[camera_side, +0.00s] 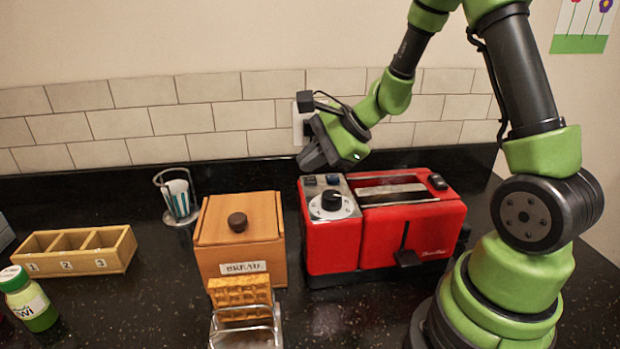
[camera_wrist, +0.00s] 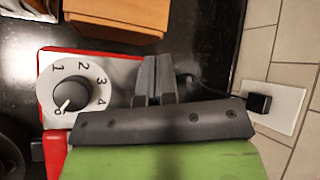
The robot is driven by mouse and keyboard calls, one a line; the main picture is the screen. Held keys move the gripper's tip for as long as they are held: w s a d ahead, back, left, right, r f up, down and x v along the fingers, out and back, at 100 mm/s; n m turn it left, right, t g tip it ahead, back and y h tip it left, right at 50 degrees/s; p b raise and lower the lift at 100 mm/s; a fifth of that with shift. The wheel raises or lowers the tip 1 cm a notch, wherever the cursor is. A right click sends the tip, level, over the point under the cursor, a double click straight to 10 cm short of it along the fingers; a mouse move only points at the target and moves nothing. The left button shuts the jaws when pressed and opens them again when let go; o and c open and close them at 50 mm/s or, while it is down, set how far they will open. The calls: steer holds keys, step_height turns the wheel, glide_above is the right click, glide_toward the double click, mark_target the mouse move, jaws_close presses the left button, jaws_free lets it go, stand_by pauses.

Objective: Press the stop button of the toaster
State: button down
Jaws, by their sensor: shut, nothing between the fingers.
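The red toaster (camera_side: 400,235) stands on the dark counter, with a grey control panel on its left end. The panel has a round dial (camera_side: 331,202) and small dark buttons (camera_side: 322,181) near its back edge. In the wrist view the dial (camera_wrist: 72,95) reads 1 to 4, its pointer low near the 0. My gripper (camera_side: 311,163) is shut and empty, pointing down just above the back of the panel. In the wrist view my gripper (camera_wrist: 155,80) covers the panel beside the dial and hides the buttons. I cannot tell whether the fingertips touch a button.
A wooden bread box (camera_side: 240,240) stands left of the toaster, with a waffle rack (camera_side: 245,310) in front. A numbered wooden tray (camera_side: 75,252), a green-capped bottle (camera_side: 28,298) and a glass holder (camera_side: 178,195) are further left. A wall outlet (camera_wrist: 275,108) is behind the toaster.

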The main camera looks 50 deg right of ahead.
mark_target(311, 181)
steer(key=shift+f, duration=0.1)
steer(key=shift+f, duration=0.3)
steer(key=shift+f, duration=0.4)
stand_by(0.7)
stand_by(0.3)
steer(key=shift+r, duration=0.85)
steer(key=shift+r, duration=2.5)
